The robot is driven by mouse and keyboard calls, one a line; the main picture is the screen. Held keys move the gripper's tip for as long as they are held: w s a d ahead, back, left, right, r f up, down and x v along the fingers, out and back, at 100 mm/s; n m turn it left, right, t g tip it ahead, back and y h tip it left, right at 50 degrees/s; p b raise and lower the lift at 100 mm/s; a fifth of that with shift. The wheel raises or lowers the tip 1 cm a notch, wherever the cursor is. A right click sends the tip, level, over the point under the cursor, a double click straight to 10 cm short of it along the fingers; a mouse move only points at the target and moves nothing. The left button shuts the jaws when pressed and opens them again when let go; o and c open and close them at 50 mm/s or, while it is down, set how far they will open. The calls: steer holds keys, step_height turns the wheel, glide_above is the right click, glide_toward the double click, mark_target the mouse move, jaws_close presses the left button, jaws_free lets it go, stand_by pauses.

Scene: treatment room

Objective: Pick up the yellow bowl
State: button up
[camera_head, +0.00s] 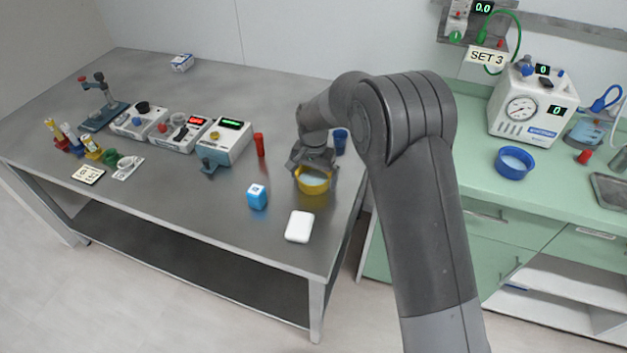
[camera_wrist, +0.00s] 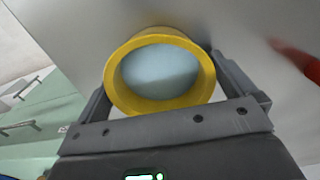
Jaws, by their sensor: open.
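The yellow bowl (camera_head: 313,187) stands on the metal table near its right edge, with a pale bluish-white inside. My gripper (camera_head: 313,165) is directly over and behind it, pointing down. In the wrist view, the yellow bowl (camera_wrist: 203,91) fills the space between the two spread fingers of my gripper (camera_wrist: 160,75). One finger is beside each side of the rim. The jaws are open, and I cannot tell whether either finger touches the bowl. The gripper hides the bowl's far rim in the head view.
A blue cup (camera_head: 340,140) stands close behind the gripper on the right. A red cylinder (camera_head: 260,145), a blue box (camera_head: 257,197) and a white box (camera_head: 299,226) are nearby. Devices (camera_head: 226,140) stand to the left. A blue bowl (camera_head: 514,163) is on the green counter (camera_head: 470,150).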

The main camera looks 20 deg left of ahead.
steer(key=shift+c, duration=0.4)
steer(key=c, duration=0.6)
steer(key=shift+c, duration=0.2)
